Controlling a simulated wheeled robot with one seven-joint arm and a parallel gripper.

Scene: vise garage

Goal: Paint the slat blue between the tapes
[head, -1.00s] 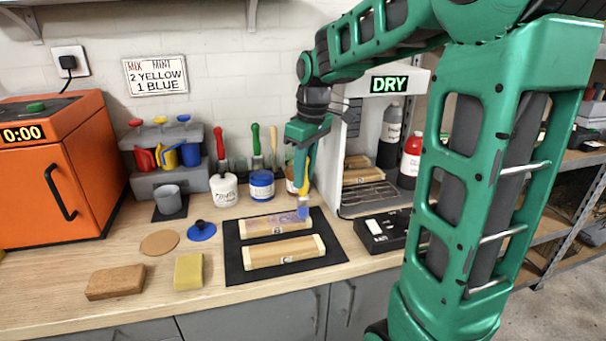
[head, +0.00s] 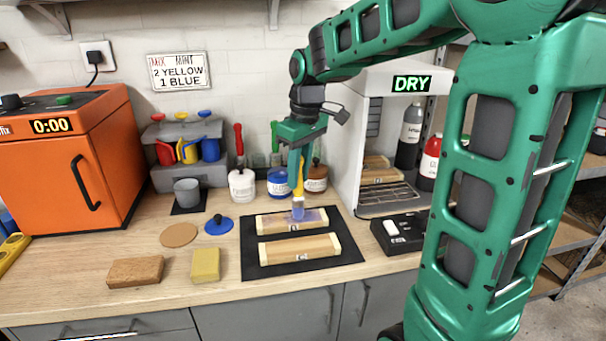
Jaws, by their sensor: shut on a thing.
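My gripper (head: 297,172) is shut on a yellow-handled brush (head: 298,201), held upright with blue-tinged bristles down. The bristles are at the rear slat (head: 275,221), near its middle right; contact cannot be told for sure. This slat has pale tape at both ends and a thin, patchy blue-violet tint between them. A second slat (head: 298,249), bare wood with taped ends, lies in front of it. Both lie on a black mat (head: 256,269). The blue paint jar (head: 278,186) stands behind the mat, partly hidden by my gripper.
A white jar (head: 241,186) and a brown jar (head: 316,180) flank the blue one. A blue lid (head: 218,226), a yellow sponge (head: 206,265) and a brown block (head: 136,271) lie left of the mat. The drying cabinet (head: 356,140) and a black box (head: 391,231) stand right.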

